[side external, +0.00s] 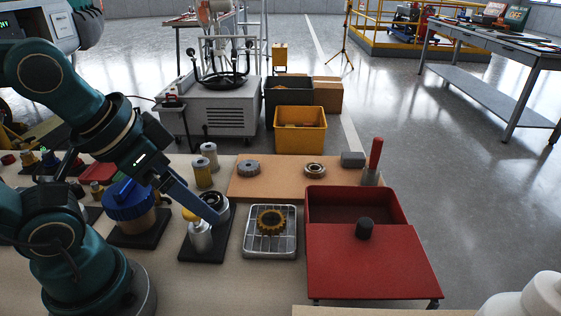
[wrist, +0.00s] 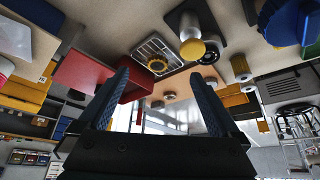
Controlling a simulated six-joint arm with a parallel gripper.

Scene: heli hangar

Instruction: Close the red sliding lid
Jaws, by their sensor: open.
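The red box (side external: 318,203) stands at the right of the bench, its dark interior showing at the far end. The flat red sliding lid (side external: 372,265) lies on the near side of that opening, with a dark round knob (side external: 366,228) near its far edge. Red box parts (wrist: 85,75) show beyond the left finger; the knob is not clear there.
A wire tray with a yellow-brown gear (side external: 271,221) lies between my gripper and the lid. A red-handled tool (side external: 375,157) stands upright behind the box. A white object (side external: 530,300) is at the near right.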

